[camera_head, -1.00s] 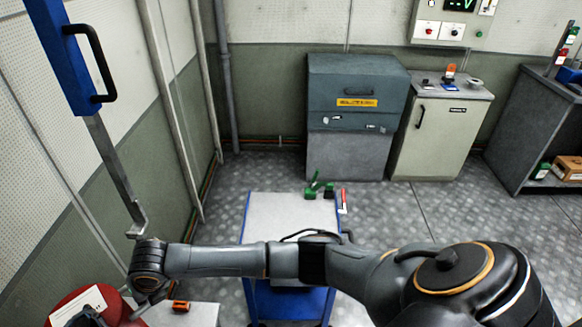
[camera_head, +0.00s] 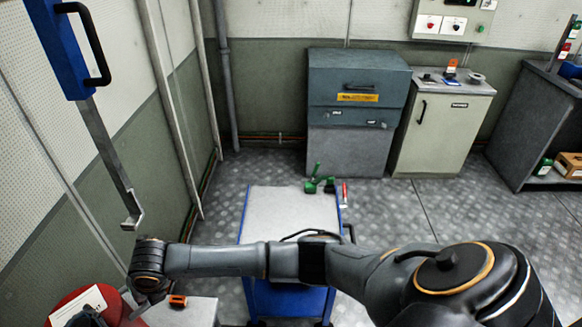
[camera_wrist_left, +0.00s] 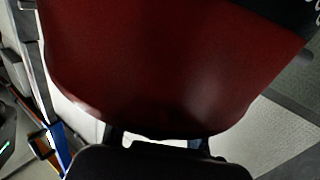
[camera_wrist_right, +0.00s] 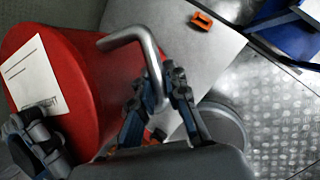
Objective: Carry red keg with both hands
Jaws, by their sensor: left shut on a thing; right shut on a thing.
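The red keg (camera_head: 114,304) is at the lower left of the head view, partly cut off, with a white label on it. In the right wrist view the keg (camera_wrist_right: 88,75) appears tilted, and a bent metal handle (camera_wrist_right: 128,36) stands out from it. My right gripper (camera_wrist_right: 158,92) is shut on this handle. In the left wrist view the keg (camera_wrist_left: 170,60) fills most of the picture. My left gripper (camera_wrist_left: 165,138) is shut at the keg's lower edge there; its fingertips and exact grip are mostly hidden.
A blue trolley (camera_head: 262,215) with a pale top stands ahead, with green items on it. A pale surface (camera_head: 195,312) with an orange device (camera_head: 178,301) lies right of the keg. Cabinets (camera_head: 355,100) stand behind; metal floor is open at right.

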